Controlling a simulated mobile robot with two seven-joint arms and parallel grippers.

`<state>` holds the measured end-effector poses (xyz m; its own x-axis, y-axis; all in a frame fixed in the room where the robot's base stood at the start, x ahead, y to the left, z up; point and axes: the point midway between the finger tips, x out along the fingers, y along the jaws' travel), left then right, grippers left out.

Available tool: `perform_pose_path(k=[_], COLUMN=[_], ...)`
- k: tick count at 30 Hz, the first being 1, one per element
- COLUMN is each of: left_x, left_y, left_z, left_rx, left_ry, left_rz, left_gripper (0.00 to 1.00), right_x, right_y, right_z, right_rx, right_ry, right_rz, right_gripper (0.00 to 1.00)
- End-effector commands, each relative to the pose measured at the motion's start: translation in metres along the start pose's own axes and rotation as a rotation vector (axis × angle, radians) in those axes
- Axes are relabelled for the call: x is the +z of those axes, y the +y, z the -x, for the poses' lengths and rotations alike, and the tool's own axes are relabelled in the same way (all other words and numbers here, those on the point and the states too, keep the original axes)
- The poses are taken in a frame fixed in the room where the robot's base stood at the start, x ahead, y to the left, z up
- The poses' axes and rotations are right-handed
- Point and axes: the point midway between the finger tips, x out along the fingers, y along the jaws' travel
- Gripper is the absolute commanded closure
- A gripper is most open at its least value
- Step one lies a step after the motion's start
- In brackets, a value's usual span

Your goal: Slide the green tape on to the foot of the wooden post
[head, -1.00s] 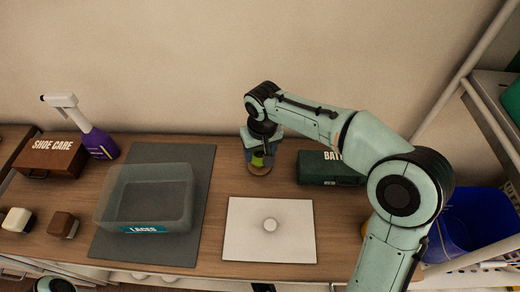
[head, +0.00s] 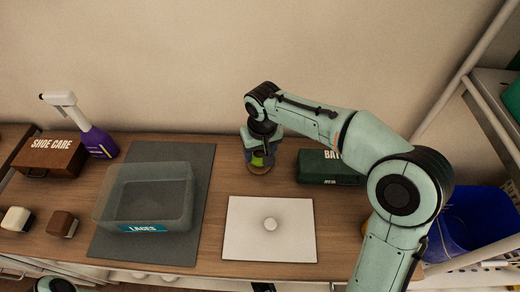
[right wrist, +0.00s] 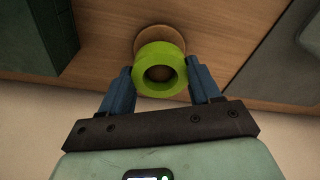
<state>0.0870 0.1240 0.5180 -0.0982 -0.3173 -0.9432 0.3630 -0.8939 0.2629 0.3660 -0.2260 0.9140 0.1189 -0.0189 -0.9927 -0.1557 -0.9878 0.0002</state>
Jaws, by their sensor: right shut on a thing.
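The green tape (right wrist: 143,78) is a thick bright ring between the blue fingers of my right gripper (right wrist: 161,84), which is shut on it. In the head view the tape (head: 257,161) shows just under my right gripper (head: 260,157). A round wooden disc (right wrist: 149,34) lies behind the tape, on the wooden surface; I cannot tell whether they touch.
The white board (head: 240,245) lies front of centre. A dark green box (head: 315,170) stands right of my right gripper. A clear bin (head: 125,205) sits on a grey mat (head: 200,165) at left. A blue basket (head: 470,215) is at far right.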

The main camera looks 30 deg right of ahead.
Motion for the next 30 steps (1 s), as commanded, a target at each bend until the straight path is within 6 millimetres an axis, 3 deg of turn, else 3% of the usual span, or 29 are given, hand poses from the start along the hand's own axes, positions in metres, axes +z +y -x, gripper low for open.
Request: perform_pose_path(k=[30], left_x=[-0.0001], left_y=[-0.0014], left_z=[-0.0042], left_rx=[0.0], left_ry=[-0.001], left_rz=[0.0], left_gripper=[0.46], right_x=[0.0008], right_y=[0.0], right_z=[-0.0064], right_rx=[0.0], right_ry=[0.0], right_rz=[0.0], right_gripper=[0.52])
